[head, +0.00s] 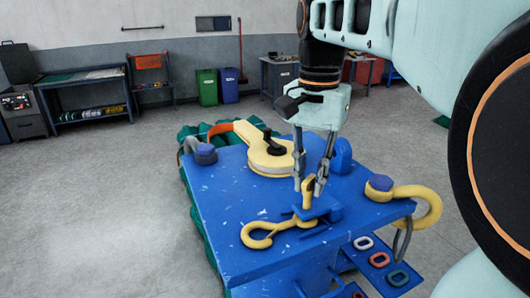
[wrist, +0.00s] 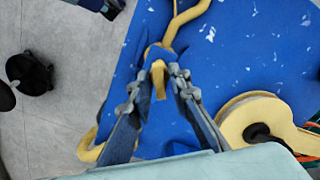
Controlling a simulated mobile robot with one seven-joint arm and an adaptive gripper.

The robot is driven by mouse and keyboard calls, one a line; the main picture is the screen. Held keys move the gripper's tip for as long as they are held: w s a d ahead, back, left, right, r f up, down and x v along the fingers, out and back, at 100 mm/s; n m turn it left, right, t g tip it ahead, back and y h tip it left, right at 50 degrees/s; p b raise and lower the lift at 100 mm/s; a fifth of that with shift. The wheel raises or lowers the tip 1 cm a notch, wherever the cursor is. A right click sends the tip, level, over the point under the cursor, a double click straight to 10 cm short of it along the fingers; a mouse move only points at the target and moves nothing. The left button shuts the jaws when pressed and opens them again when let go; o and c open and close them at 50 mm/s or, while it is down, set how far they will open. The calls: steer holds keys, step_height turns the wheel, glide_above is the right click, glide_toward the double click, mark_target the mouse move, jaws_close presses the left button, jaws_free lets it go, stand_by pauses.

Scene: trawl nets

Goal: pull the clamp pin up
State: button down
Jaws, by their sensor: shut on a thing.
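The clamp pin (head: 307,196) is a yellow upright piece above a small blue clamp block (head: 328,209) on the blue table. My gripper (head: 309,190) points down from above, with one finger on each side of the pin, and is shut on it. In the wrist view the pin's yellow top (wrist: 158,80) shows between the fingertips (wrist: 157,88). The pin's lower end is hidden, so I cannot tell how deep it sits in the clamp.
The blue table (head: 230,245) carries a yellow hook (head: 262,238) beside the clamp, a round yellow block (head: 262,152) behind, and a yellow shackle (head: 425,197) at the right edge. Coloured links (head: 379,260) lie on a lower shelf. Open floor lies to the left.

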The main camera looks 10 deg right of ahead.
steer(key=shift+w+r, duration=0.1)
steer(key=shift+r, duration=0.2)
steer(key=c, duration=2.3)
jaws_free()
steer(key=o, duration=0.5)
step_height(320, 180, up, 12)
steer(key=shift+f, duration=0.1)
